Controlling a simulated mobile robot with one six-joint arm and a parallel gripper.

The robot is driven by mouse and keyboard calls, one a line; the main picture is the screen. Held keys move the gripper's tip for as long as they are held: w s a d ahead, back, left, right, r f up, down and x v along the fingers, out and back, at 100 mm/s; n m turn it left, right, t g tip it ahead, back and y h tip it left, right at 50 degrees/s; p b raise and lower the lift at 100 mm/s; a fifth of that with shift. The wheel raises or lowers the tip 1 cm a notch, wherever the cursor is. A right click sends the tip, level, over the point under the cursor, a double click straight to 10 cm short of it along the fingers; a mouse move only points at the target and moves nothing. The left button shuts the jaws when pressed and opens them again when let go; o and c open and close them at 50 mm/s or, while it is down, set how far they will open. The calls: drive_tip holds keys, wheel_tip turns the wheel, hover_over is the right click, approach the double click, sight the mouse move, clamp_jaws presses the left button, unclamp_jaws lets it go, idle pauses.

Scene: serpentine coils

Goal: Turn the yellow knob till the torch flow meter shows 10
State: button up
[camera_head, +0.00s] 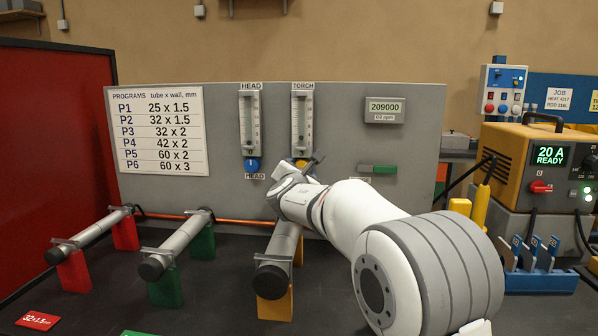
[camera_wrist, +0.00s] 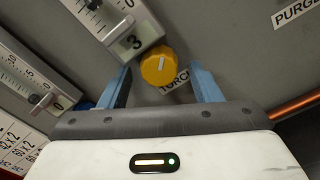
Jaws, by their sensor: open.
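The yellow knob (camera_wrist: 159,66) sits on the grey panel (camera_wrist: 232,45) under the torch flow meter (camera_wrist: 118,18); its white pointer line points roughly toward the meter side. The meter's box reads 3. My gripper (camera_wrist: 161,74) is open, with one blue finger on each side of the knob and visible gaps between. In the head view, the torch flow meter (camera_head: 302,118) stands on the panel, and the yellow knob (camera_head: 299,161) is mostly hidden by my gripper (camera_head: 312,166).
The head flow meter (camera_wrist: 32,80) reads 0, with a blue knob (camera_head: 252,164) below it. A green-handled lever (camera_head: 378,169) and an oxygen display (camera_head: 385,110) are on the panel to the right. Several tubes on coloured blocks stand in front.

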drive_tip(key=s, duration=0.7)
drive_tip(key=shift+s+a+b, duration=0.15)
drive_tip(key=shift+s+b, duration=0.1)
drive_tip(key=shift+b, duration=0.15)
